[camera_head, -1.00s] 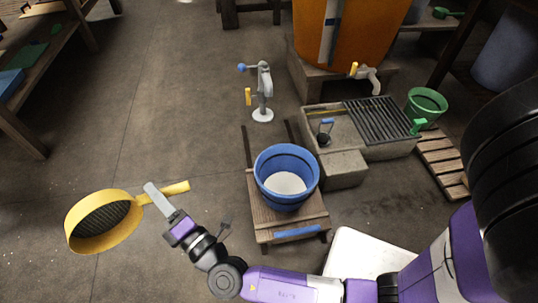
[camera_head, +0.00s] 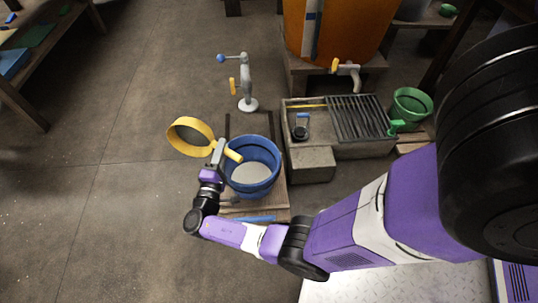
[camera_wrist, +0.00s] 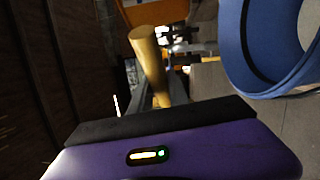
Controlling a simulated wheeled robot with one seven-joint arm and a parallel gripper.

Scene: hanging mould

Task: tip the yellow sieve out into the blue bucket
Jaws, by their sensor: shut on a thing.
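The yellow sieve (camera_head: 187,121) is held in the air, tilted, with its round rim left of and behind the blue bucket. My gripper (camera_head: 218,150) is shut on the sieve's handle, whose end points toward the bucket. The handle (camera_wrist: 148,60) also shows in the wrist view, rising from between the jaws. The blue bucket (camera_head: 253,143) stands upright on a low wooden stand, with a pale surface inside. Its rim (camera_wrist: 238,70) shows at the right of the wrist view. What lies in the sieve I cannot tell.
A grey post with a blue-knobbed crank (camera_head: 246,85) stands behind the bucket. A stone sink with a grate (camera_head: 362,118) is to the right, under an orange barrel (camera_head: 350,25). A green bucket (camera_head: 411,105) stands at far right.

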